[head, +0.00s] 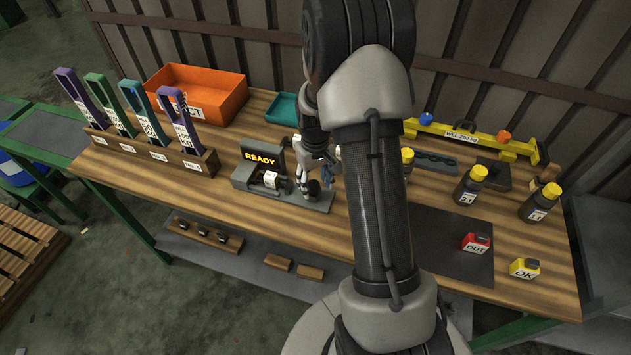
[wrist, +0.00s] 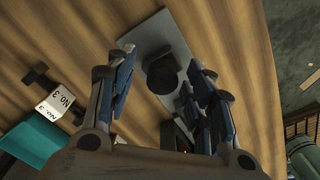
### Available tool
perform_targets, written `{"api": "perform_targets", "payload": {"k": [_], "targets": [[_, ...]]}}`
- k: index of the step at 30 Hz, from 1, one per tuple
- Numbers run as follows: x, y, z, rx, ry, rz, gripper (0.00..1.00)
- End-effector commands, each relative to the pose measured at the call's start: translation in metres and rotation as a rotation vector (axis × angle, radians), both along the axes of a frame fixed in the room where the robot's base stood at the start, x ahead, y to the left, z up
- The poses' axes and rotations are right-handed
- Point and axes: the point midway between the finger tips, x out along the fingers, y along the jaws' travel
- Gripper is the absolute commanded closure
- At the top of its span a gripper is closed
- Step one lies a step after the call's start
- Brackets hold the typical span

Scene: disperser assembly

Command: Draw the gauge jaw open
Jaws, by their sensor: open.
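The gauge (head: 243,178) stands on the wooden bench, a dark grey unit with a lit READY display (head: 262,159) and a white-labelled part in its left end. A grey plate extends to its right with a dark round knob (head: 313,188) on it, which I take to be on the gauge jaw. My gripper (head: 318,182) is over this right end. In the wrist view, my gripper (wrist: 164,82) is open, with the dark knob (wrist: 162,82) between its blue-padded fingers on the grey plate (wrist: 163,40). I cannot tell whether the fingers touch the knob.
A rack with several coloured-handled tools (head: 150,150) and an orange bin (head: 200,95) stand left and behind. A teal tray (head: 283,108) is behind the gauge. Yellow-capped bottles (head: 469,187) and red OUT (head: 475,242) and yellow OK (head: 524,268) blocks are at right. My arm hides the bench middle.

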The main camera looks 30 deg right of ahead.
Motion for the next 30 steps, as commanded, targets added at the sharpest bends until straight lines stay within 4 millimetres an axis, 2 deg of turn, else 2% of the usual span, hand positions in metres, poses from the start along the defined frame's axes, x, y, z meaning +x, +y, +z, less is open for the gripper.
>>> {"api": "perform_targets", "payload": {"k": [5,15,19,24,30], "targets": [[0.002,-0.001,0.014,-0.002,-0.005,0.000,0.52],[0.001,-0.001,0.084,-0.003,-0.006,0.000,0.52],[0.001,-0.001,0.105,-0.001,-0.003,0.000,0.52],[0.000,-0.001,0.118,0.000,-0.001,0.000,0.52],[0.000,0.000,0.120,0.000,0.001,0.000,0.52]]}}
